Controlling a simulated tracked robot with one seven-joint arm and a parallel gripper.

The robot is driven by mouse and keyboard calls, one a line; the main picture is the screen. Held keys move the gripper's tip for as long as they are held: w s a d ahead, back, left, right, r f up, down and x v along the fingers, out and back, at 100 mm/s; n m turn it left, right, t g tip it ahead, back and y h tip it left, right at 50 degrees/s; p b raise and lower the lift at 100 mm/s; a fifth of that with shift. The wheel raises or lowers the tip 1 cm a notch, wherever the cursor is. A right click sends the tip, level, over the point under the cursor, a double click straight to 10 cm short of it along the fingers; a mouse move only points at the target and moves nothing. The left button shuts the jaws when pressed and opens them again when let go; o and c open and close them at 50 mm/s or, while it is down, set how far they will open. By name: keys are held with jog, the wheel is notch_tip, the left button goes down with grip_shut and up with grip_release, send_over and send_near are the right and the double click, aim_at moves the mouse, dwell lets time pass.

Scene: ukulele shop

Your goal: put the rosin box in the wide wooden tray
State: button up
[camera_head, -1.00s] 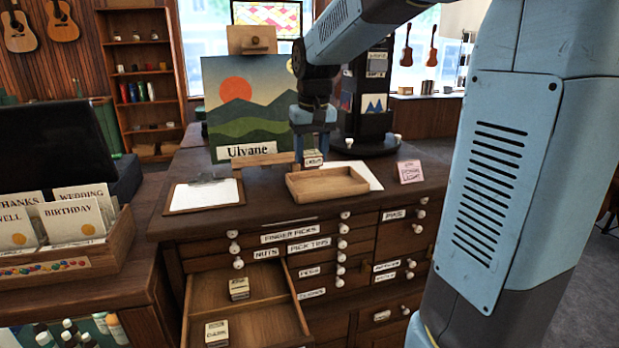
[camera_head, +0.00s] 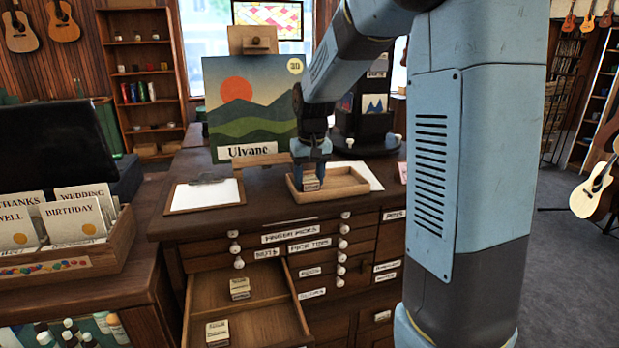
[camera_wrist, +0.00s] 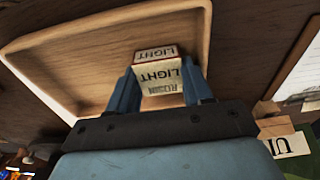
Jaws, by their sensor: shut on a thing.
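The rosin box (camera_wrist: 158,77) is small and cream with a red-edged end, lettered "ROSIN LIGHT" in the wrist view. My gripper (camera_head: 311,176) is shut on it, with one blue finger on each side. In the head view the box (camera_head: 311,184) is low at the wide wooden tray (camera_head: 352,190), within its outline. In the wrist view the tray (camera_wrist: 40,62) spreads around and behind the box. I cannot tell whether the box touches the tray floor. The tray is shallow, light brown and rests on the dark cabinet top.
A clipboard (camera_head: 203,194) lies left of the tray, and a landscape picture (camera_head: 250,105) stands behind. A dark display stand (camera_head: 365,130) is behind the tray. An open drawer (camera_head: 265,289) below holds small boxes (camera_head: 240,285). A card rack (camera_head: 60,250) stands at left.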

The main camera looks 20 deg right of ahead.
aim_at(312, 182)
jog(key=o, duration=0.7)
jog(key=shift+f, duration=0.1)
jog(key=shift+o, duration=0.2)
notch_tip(312, 182, up, 12)
jog(key=s, duration=0.2)
jog(key=s+f+t, duration=0.1)
jog(key=s+t, duration=0.1)
jog(key=s, duration=1.1)
jog(key=s+d+f+t, duration=0.1)
jog(key=s+f, duration=0.1)
jog(key=s, duration=1.1)
jog(key=shift+d+f+t, duration=0.25)
jog(key=shift+f+t, duration=0.05)
jog(key=shift+t, duration=0.1)
